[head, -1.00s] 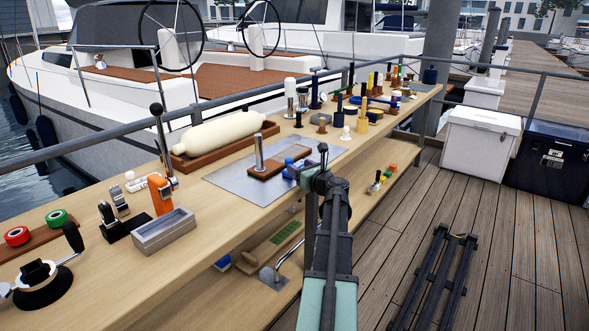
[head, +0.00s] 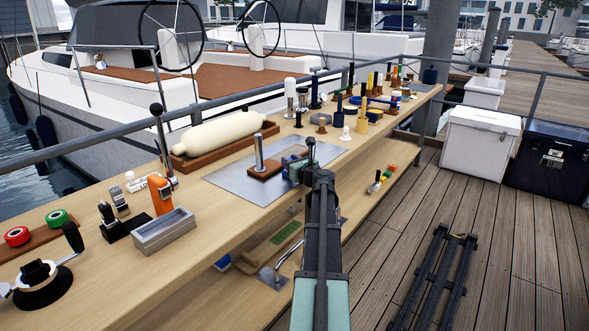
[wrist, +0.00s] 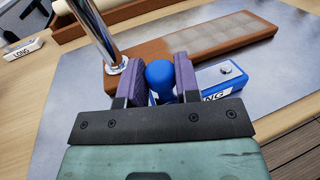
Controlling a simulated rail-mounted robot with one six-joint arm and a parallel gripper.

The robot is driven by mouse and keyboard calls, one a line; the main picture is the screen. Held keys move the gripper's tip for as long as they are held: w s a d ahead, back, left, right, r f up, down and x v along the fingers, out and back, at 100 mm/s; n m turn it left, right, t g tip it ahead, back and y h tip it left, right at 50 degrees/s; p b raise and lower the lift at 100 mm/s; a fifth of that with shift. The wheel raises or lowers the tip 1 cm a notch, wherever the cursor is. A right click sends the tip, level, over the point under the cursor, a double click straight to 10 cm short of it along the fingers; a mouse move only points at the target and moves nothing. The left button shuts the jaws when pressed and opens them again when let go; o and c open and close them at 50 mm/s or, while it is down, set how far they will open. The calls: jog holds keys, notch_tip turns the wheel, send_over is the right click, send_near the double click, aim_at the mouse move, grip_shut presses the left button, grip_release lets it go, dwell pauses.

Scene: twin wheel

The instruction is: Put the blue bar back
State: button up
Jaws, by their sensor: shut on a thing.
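The blue bar (wrist: 222,85) shows in the wrist view with a round blue knob (wrist: 160,80) and a white label, partly covered, on which "NG" can be read. My gripper (wrist: 158,82) is shut on the knob between its purple pads. In the head view my gripper (head: 294,164) is over the metal sheet and hides most of the bar. The bar is beside the near edge of a brown wooden block (wrist: 200,42) with an upright metal post (wrist: 95,32). Whether the bar touches the sheet or the block, I cannot tell.
The grey metal sheet (head: 228,182) lies on the wooden bench (head: 95,195). A cream roller (head: 220,132) lies behind it. An orange-handled tool (head: 160,194) and a grey tray (head: 163,231) stand left. Several small fittings crowd the right end. A white "LONG" tag (wrist: 24,48) lies at left.

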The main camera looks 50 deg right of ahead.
grip_shut()
notch_tip(320, 180, up, 20)
jog(key=p, duration=2)
